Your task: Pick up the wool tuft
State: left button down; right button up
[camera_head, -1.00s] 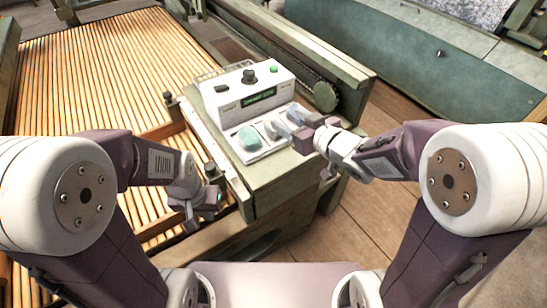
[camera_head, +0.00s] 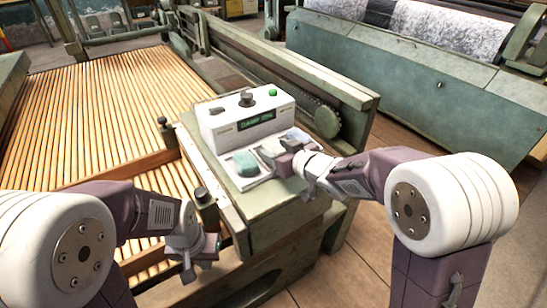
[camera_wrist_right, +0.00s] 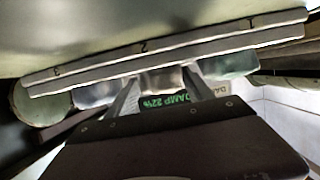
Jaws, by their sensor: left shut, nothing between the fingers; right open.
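Several wool tufts sit on a pale tray (camera_head: 252,182) on the green machine end. The teal tuft (camera_head: 243,162) is at the tray's near left. A whitish-grey tuft (camera_head: 269,148) is in the middle, partly hidden by my right gripper (camera_head: 277,156). In the right wrist view the whitish tuft (camera_wrist_right: 163,78) shows between the open fingers of my right gripper (camera_wrist_right: 160,90). The teal tuft (camera_wrist_right: 231,66) and a grey tuft (camera_wrist_right: 95,94) lie on either side. I cannot tell whether the fingers touch wool. My left gripper (camera_head: 203,251) is shut and empty, left of the machine end.
A white meter box (camera_head: 245,118) with a green display reading about "DAMP 22%" stands just behind the tray. A lattice of wooden slats (camera_head: 100,110) fills the left. A large green machine (camera_head: 410,75) stands at the back right. Wooden floor (camera_head: 350,265) is open at the right.

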aim_at(274, 144)
pick_arm(q)
jog(key=shift+f, duration=0.2)
pick_arm(e)
jog(key=shift+w+a+f, duration=0.15)
jog(key=shift+w+a, duration=0.1)
jog(key=shift+w, duration=0.1)
pick_arm(q)
jog(key=shift+r, duration=0.1)
pick_arm(e)
jog(key=c, duration=1.1)
